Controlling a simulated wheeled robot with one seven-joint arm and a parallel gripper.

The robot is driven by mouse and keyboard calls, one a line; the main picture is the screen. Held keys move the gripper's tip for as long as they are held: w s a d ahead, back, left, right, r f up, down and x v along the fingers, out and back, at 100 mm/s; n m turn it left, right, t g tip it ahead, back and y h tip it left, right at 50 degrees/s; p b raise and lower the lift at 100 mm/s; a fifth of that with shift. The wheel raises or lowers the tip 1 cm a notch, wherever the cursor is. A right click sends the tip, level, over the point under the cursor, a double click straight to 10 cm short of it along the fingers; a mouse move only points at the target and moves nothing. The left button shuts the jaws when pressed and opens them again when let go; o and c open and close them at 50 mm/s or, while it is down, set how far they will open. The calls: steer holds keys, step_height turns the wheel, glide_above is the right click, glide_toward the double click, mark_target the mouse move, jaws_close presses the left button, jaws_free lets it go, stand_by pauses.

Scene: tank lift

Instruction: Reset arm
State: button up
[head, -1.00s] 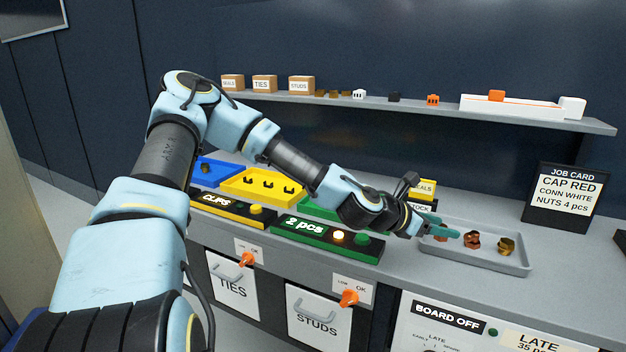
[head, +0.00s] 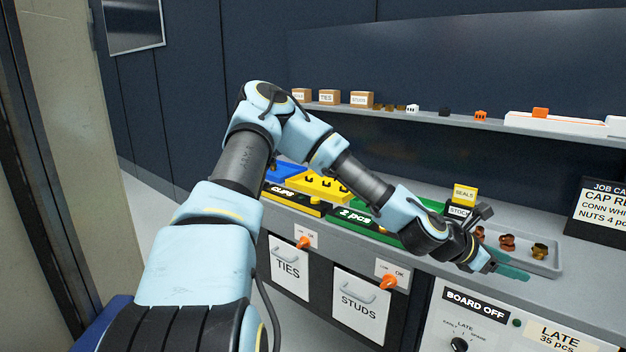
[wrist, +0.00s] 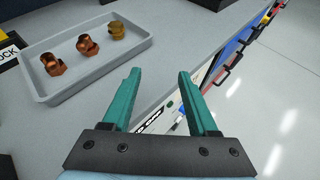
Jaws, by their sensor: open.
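My gripper (head: 507,267) has teal fingers and hangs at the front edge of the grey counter, just in front of the grey tray (head: 549,267). In the wrist view the two fingers (wrist: 158,98) stand apart with nothing between them. The tray (wrist: 98,79) lies beside the left finger and holds three metal fittings: two copper-coloured (wrist: 53,64) (wrist: 87,45) and one brass-coloured (wrist: 117,30). My arm reaches across the counter from the left and hides part of the green bin.
A yellow bin (head: 318,186) and a blue bin (head: 287,170) stand behind my arm. A job card (head: 600,210) stands at the right. A shelf (head: 450,118) with small boxes runs above. Drawer fronts (head: 361,305) with orange knobs and a control panel (head: 470,320) lie below the counter edge.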

steer(key=w+a+f+m+y, duration=0.1)
steer(key=a+f+m+y, duration=0.2)
steer(key=a, duration=0.5)
steer(key=w+a+f+m+y, duration=0.1)
steer(key=a+f+m+y, duration=0.1)
steer(key=a+m, duration=0.4)
steer(key=w+a+f+m+y, duration=0.1)
steer(key=a+f+m+y, duration=0.15)
steer(key=a, duration=0.65)
steer(key=s+a+r+m+y, duration=0.2)
steer(key=a+r+m, duration=0.2)
steer(key=a, duration=0.8)
steer(key=s+a+r+m+y, duration=0.2)
steer(key=a+r, duration=0.5)
steer(key=a, duration=0.5)
steer(key=shift+m+y, duration=0.65)
steer(key=shift+m, duration=0.3)
